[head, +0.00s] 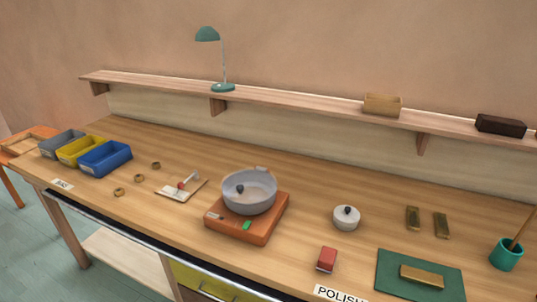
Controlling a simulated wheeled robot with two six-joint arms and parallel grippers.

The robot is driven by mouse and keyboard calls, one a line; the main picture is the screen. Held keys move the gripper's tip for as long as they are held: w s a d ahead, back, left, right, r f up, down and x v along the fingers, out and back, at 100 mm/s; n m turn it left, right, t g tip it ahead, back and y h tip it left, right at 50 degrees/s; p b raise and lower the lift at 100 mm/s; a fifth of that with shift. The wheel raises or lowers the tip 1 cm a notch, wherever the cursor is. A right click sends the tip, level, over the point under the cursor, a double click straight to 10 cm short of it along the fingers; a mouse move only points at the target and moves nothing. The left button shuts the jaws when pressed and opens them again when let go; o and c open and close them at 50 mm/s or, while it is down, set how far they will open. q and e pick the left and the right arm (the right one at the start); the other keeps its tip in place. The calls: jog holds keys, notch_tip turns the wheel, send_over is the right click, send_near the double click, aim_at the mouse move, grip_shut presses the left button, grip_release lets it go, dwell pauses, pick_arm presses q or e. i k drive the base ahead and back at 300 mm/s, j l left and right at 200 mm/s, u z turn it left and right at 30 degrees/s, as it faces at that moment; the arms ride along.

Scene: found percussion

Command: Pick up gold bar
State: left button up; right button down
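One gold bar (422,276) lies on a dark green mat (390,282) near the front edge. Neither of my grippers shows in the head view.
A grey pot (262,198) stands on an orange-brown burner (258,233) mid-bench. A white lidded pot (346,218), a red block (327,259) and a teal cup (506,254) stand near the bars. Bins, including a blue bin (106,160), are at left. A shelf (300,104) runs behind.

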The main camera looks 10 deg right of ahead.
aim_at(407, 273)
jog(key=z, duration=1.5)
